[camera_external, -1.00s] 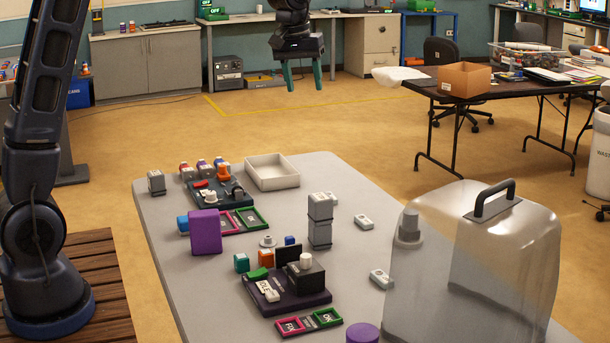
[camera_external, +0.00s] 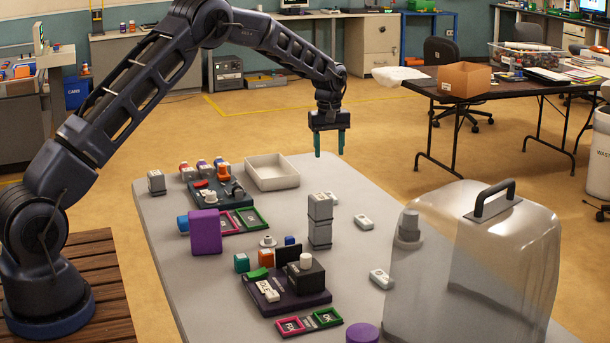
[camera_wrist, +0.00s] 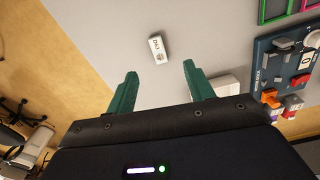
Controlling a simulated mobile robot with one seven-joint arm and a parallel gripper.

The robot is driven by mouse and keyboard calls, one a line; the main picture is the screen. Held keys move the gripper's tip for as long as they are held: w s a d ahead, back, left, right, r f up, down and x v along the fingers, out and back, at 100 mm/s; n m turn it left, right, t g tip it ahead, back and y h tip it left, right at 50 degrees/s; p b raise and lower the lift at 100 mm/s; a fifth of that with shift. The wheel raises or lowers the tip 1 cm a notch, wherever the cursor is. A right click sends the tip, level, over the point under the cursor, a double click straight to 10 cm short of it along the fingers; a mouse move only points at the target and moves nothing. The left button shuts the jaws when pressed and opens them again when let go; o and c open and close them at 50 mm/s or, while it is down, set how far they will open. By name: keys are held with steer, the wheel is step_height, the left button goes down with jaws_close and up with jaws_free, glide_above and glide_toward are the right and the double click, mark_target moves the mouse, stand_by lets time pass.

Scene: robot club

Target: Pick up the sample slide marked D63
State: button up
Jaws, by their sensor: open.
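A small white slide with dark lettering (camera_wrist: 158,48) lies flat on the grey table in the wrist view, ahead of and between my fingertips. Its marking is too small to read surely. In the outside view, white slides lie at the table's right side: one in the middle (camera_external: 364,221), one nearer (camera_external: 380,278), and one partly hidden (camera_external: 330,198) beside the grey block stack. I cannot tell which is D63. My gripper (camera_external: 332,152) is open and empty, pointing down, high above the table's far end. Its green fingers also show in the wrist view (camera_wrist: 160,85).
A tall grey block stack (camera_external: 320,222) stands mid-table. A pale tray (camera_external: 272,184) is at the far end. Two dark devices, one far (camera_external: 206,197) and one near (camera_external: 312,298), hold small parts. A large clear cover (camera_external: 470,270) stands at the near right.

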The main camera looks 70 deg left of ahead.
steer(key=shift+n, duration=0.4)
steer(key=f, duration=0.3)
steer(key=a+f, duration=0.1)
steer(key=f, duration=0.2)
steer(key=w+a+f, duration=0.1)
steer(key=f, duration=0.3)
steer(key=shift+a, duration=0.2)
steer(key=shift+w+f, duration=0.15)
steer(key=shift+f, duration=1.15)
steer(key=shift+w+f, duration=0.15)
steer(key=shift+f, duration=1.1)
steer(key=shift+c, duration=0.4)
steer(key=c, duration=1)
